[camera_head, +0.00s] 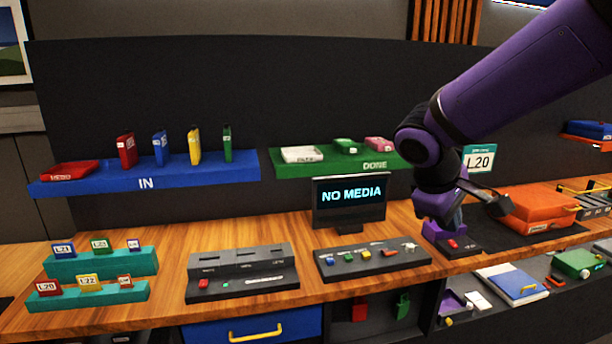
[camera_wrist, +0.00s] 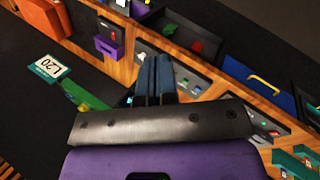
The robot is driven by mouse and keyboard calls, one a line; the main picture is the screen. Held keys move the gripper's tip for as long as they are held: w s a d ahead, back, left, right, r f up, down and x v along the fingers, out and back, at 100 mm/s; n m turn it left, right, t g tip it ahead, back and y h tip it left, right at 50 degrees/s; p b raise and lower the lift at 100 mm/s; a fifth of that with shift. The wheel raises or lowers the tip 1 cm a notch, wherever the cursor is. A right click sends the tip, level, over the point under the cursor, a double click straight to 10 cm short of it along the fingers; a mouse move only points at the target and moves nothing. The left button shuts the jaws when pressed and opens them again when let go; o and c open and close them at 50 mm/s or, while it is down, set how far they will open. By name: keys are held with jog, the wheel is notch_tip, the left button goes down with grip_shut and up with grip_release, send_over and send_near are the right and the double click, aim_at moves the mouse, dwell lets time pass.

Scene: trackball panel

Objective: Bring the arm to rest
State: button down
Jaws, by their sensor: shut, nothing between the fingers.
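My purple arm comes in from the upper right in the head view and bends down at a dark joint over the bench. My gripper (camera_wrist: 152,70) shows in the wrist view with its two dark blue fingers together and nothing between them. In the head view its fingertips cannot be made out clearly. The fingers appear apart from the bench objects, but their exact height is unclear.
Near my arm are a monitor (camera_head: 349,201) reading NO MEDIA, a control panel (camera_head: 345,268), a purple device (camera_head: 435,231), an orange case (camera_head: 540,207) and an L20 sign (camera_head: 480,158). Blue (camera_head: 215,170) and green (camera_head: 290,168) shelves line the wall.

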jog(key=s+d+r+m+t+y, duration=0.1)
jog(key=s+r+m, duration=0.1)
jog(key=s, duration=0.4)
jog(key=s+d+r+m+t+y, duration=0.1)
jog(key=s+d+r+m+y, duration=0.1)
jog(key=s, duration=0.4)
jog(key=s+d+r+m+t+y, duration=0.1)
jog(key=s+d+r+m+y, duration=0.1)
jog(key=s, duration=0.4)
jog(key=shift+s+d+r+m, duration=0.15)
jog(key=shift+d+r+m, duration=0.1)
jog(key=shift+m, duration=0.65)
